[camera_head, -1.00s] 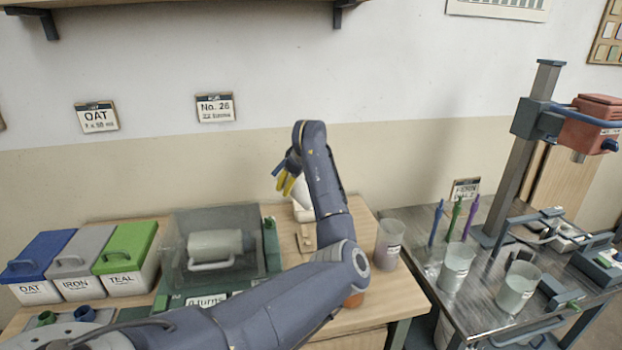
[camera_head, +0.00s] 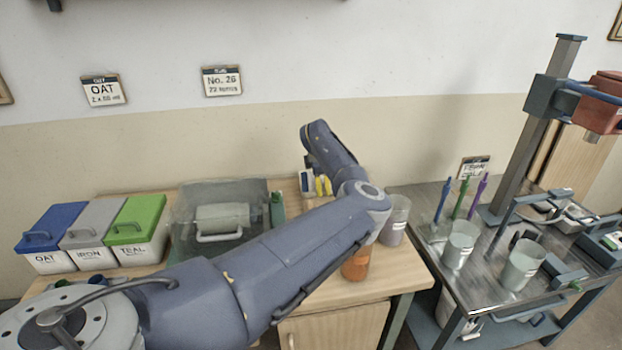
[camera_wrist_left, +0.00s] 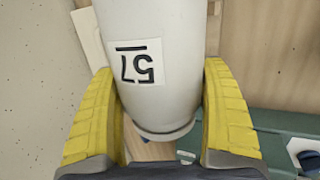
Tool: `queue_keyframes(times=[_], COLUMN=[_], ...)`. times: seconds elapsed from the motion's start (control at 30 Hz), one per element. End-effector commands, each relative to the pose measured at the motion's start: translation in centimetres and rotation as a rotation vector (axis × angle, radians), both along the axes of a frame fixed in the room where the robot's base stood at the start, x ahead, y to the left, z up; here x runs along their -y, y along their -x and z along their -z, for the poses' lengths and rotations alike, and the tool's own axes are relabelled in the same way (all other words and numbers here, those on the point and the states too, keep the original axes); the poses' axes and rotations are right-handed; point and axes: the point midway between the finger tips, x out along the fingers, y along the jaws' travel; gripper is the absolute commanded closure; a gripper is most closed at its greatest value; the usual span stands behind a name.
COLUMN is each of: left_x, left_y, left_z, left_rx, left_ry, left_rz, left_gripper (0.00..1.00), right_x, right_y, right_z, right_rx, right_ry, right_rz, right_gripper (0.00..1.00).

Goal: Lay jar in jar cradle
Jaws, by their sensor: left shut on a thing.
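The jar (camera_wrist_left: 155,60), white with a "57" label, is between the yellow fingers of my left gripper (camera_wrist_left: 160,120) in the left wrist view, shut on it. In the head view this gripper (camera_head: 320,186) is low near the wall, behind my left arm. My arm hides most of the jar there. I cannot make out the jar cradle for certain; a pale edge (camera_wrist_left: 90,38) and wood show beside the jar in the wrist view. My right gripper is not in view.
A clear-hooded machine with a grey drum (camera_head: 222,216) stands left of the gripper; its green base (camera_wrist_left: 285,130) shows in the wrist view. Lidded bins (camera_head: 136,228) stand further left. A grey cup (camera_head: 394,220) and an orange jar (camera_head: 356,265) stand on the right.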

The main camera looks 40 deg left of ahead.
Motion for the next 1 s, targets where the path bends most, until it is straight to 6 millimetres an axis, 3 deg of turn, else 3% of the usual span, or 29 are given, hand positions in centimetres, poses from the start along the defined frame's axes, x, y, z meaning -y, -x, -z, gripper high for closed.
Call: queue_keyframes(times=[0.27, 1.0], left_x=[0.4, 0.4], left_y=[-0.4, -0.3], left_z=[0.6, 5.8], left_rx=[0.009, 0.008], left_ry=[0.003, 0.004], left_rz=[-0.004, -0.003], left_gripper=[0.7, 0.7], right_x=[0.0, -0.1], right_y=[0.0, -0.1], right_z=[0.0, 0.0], right_rx=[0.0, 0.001], right_ry=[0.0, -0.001], right_rz=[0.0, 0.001], right_gripper=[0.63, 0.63])
